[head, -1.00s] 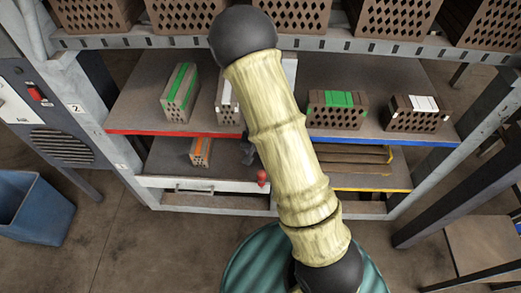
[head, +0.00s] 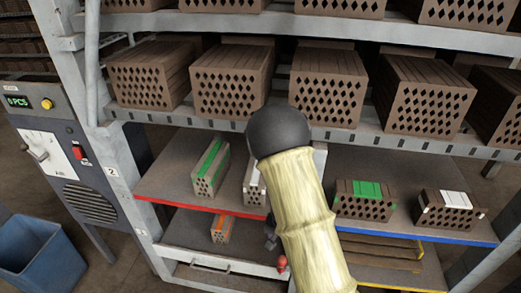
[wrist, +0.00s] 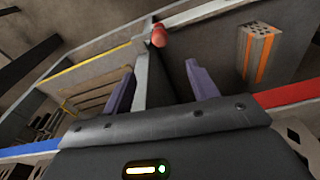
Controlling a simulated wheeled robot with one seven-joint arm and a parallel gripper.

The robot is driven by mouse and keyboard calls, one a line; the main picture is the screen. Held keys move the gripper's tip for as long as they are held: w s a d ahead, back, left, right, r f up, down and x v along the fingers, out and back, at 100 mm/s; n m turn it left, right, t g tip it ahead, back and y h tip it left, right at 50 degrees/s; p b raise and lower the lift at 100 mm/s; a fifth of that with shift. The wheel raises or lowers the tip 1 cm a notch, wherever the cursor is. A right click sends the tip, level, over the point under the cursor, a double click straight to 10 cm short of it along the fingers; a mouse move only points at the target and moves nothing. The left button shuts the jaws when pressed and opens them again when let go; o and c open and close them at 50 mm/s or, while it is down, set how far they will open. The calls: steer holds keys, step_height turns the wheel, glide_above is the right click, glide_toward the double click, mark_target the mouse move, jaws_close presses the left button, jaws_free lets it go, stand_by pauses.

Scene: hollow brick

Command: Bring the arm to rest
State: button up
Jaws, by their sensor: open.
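My arm (head: 305,215) rises from the bottom of the head view, with a dark rounded joint at its top, in front of the shelf rack. My gripper (wrist: 160,82) shows in the wrist view with its two purple fingers apart and nothing between them. In the head view a dark part of it (head: 271,240) shows just left of the arm, by the lower shelf; the rest is hidden. A brick with an orange stripe (wrist: 258,55) lies to the right of the fingers in the wrist view and on the lower shelf in the head view (head: 222,229).
The red- and blue-edged shelf (head: 165,185) holds bricks with green stripes (head: 210,168) and white stripes (head: 450,208). More hollow bricks (head: 327,85) fill the shelf above. A red knob (head: 282,263) is near the drawer front. A blue bin (head: 40,255) stands at left beside a control cabinet (head: 55,155).

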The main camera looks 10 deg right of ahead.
steer(key=shift+r, duration=0.1)
steer(key=s+r+n+p, duration=0.1)
steer(key=s+r, duration=0.3)
steer(key=r, duration=0.3)
steer(key=s+r+n+t+p, duration=0.1)
steer(key=s+r, duration=0.3)
steer(key=r, duration=0.4)
steer(key=s+r+n+p, duration=0.2)
steer(key=s+r+n, duration=0.1)
steer(key=r, duration=0.4)
steer(key=shift+s+d+r+y, duration=0.3)
steer(key=shift+s+d, duration=0.15)
steer(key=shift+s, duration=0.3)
